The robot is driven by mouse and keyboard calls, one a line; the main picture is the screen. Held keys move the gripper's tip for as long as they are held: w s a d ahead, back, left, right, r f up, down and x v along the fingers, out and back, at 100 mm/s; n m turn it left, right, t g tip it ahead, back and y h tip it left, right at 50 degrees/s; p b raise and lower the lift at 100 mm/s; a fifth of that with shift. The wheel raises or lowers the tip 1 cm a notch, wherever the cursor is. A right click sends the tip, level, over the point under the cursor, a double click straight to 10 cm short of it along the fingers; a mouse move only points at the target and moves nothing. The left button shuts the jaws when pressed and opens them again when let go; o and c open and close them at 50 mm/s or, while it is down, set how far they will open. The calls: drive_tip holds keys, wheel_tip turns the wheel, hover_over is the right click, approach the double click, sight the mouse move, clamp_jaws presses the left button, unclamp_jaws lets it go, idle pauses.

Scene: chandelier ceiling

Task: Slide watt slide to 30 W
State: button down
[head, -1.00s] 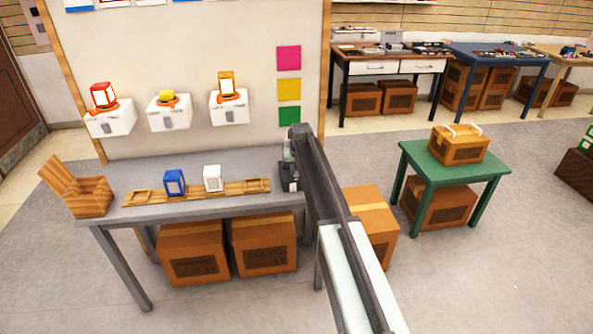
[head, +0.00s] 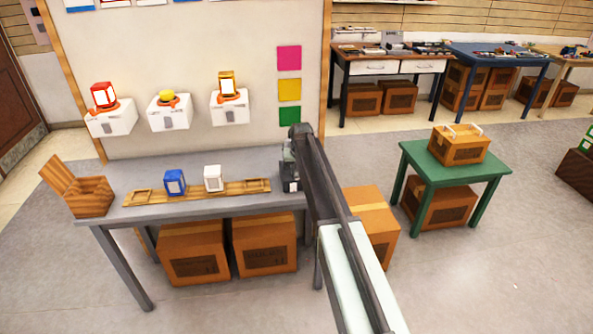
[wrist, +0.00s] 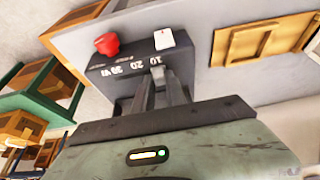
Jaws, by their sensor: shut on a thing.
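The watt slide's dark control box (wrist: 120,68) shows in the wrist view. It has a red knob (wrist: 107,44) and white marks reading 10, 20 and 30 W from right to left. My gripper (wrist: 158,78) is over the box, its fingers closed together just below the 10 mark. It is shut on the slide's handle, which the fingers hide. In the head view my arm hides most of the box, at the right end of the grey workbench (head: 110,205).
Cardboard boxes (head: 264,245) stand below. A green table (head: 465,172) is to the right, with open floor around it.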

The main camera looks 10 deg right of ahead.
drive_tip(key=d, duration=0.6)
drive_tip(key=shift+d, duration=0.25)
drive_tip(key=c, duration=1.4)
unclamp_jaws()
drive_tip(key=shift+o, duration=0.2)
drive_tip(key=shift+s+r+p, duration=0.1)
drive_tip(key=shift+r+p, duration=0.15)
drive_tip(key=shift+p, duration=0.05)
drive_tip(key=p+v, duration=0.6)
drive_tip(key=v, duration=0.1)
drive_tip(key=shift+p, duration=0.3)
